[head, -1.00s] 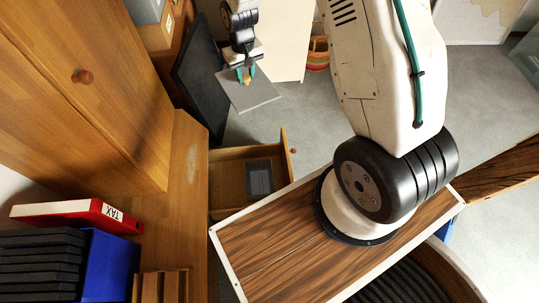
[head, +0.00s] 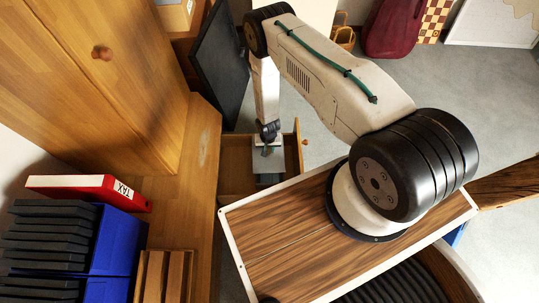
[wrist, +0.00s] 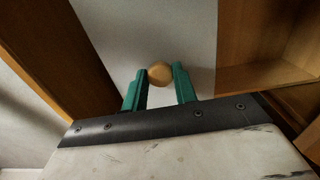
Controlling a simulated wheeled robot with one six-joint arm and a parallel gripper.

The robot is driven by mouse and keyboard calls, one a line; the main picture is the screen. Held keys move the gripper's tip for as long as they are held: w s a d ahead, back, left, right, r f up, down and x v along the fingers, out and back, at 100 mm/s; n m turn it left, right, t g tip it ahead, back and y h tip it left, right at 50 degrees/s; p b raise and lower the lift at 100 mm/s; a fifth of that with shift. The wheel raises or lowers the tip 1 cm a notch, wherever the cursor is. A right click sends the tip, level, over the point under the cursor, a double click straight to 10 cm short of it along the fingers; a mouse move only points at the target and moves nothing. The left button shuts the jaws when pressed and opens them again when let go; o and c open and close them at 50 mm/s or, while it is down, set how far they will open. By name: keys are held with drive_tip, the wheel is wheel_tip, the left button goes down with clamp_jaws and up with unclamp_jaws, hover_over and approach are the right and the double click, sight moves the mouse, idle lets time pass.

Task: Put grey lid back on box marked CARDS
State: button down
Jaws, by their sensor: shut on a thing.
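My gripper (head: 267,150) reaches down over the open wooden drawer (head: 236,180). In the wrist view its teal fingers (wrist: 160,76) are shut on the round wooden knob (wrist: 159,72) of the grey lid (wrist: 178,35). The lid also shows in the head view (head: 240,158), flat or nearly so, below the fingers. A dark box-like thing (head: 268,181) shows in the drawer, just in front of the lid. I cannot read a CARDS marking on anything, and cannot tell whether the lid touches what is beneath it.
Drawer walls stand close around the gripper, with the front panel and knob (head: 304,142) on the right. A dark upright panel (head: 220,70) is just behind. The cabinet (head: 90,80), red TAX binder (head: 85,187) and blue holder (head: 118,245) are at left. Grey floor (head: 460,90) is open at right.

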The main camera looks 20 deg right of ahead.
sight(270, 157)
drive_tip(key=shift+s+f, duration=0.5)
drive_tip(key=shift+f, duration=0.2)
drive_tip(key=shift+s+f, duration=0.45)
drive_tip(key=shift+f, duration=0.2)
drive_tip(key=shift+s+a, duration=0.1)
drive_tip(key=shift+f, duration=2.8)
drive_tip(key=shift+f, duration=0.55)
drive_tip(key=c, duration=0.6)
unclamp_jaws()
drive_tip(key=shift+o, duration=0.2)
